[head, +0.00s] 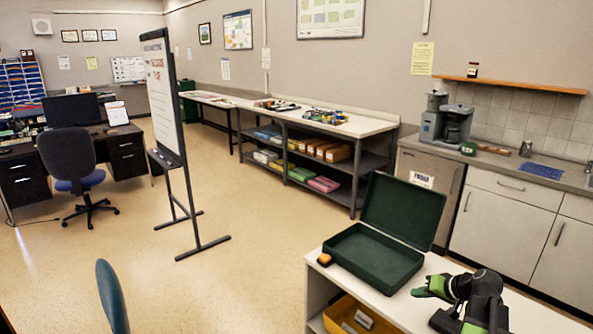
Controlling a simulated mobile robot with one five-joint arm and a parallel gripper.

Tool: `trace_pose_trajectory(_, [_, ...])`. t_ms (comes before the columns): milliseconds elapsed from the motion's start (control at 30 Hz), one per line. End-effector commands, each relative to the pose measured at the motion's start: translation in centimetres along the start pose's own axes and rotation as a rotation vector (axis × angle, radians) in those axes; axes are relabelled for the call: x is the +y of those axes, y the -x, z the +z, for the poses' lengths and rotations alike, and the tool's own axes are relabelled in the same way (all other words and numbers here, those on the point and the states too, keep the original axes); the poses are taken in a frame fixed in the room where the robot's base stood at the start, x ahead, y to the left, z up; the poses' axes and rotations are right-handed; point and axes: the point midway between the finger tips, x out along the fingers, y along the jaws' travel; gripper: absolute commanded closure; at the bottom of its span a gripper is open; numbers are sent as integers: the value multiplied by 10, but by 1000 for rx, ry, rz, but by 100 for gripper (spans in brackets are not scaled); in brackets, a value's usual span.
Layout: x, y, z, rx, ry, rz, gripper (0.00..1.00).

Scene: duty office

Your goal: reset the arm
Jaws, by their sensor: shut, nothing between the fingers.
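My arm, black with bright green parts, shows at the lower right above a white-topped counter (540,314). It is folded, and my gripper (424,290) points to the left. The gripper is shut with nothing seen in it. It is in front of and to the right of an open dark green case (360,262), apart from it as far as this view shows. The case lies on the counter with its lid (403,208) raised, and its inside looks empty. A small orange and black object (324,259) sits at the counter's left end.
A yellow bin (350,318) stands on the shelf under the counter. A whiteboard stand (165,95), an office chair (72,165) and a blue chair back (110,295) stand on the open floor. A long workbench (365,127) and a kitchenette with a coffee machine (447,120) line the wall.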

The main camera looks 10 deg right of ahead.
Motion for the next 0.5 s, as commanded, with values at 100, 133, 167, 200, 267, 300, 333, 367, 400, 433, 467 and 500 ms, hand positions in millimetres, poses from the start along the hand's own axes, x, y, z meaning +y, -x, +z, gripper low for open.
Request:
trace_pose_trajectory(100, [-99,-50,25,-121,144,-46,100])
trace_pose_trajectory(133, [-121,-61,35,-154,179,-53,100])
trace_pose_trajectory(167, [-143,-71,46,-190,214,-55,100])
trace_pose_trajectory(200, [-171,-83,63,-239,259,-57,100])
trace_pose_trajectory(267, [-209,-96,92,-315,325,-49,100])
trace_pose_trajectory(300, [-231,-103,112,-365,365,-38,100])
trace_pose_trajectory(333, [-245,-107,126,-400,393,-26,100])
trace_pose_trajectory(367, [-258,-109,140,-434,419,-11,100])
trace_pose_trajectory(400, [-272,-111,158,-477,452,14,100])
trace_pose_trajectory(433, [-280,-111,171,-508,474,36,100])
trace_pose_trajectory(467, [-287,-110,183,-536,492,62,100])
trace_pose_trajectory(500, [-293,-108,198,-572,513,102,100])
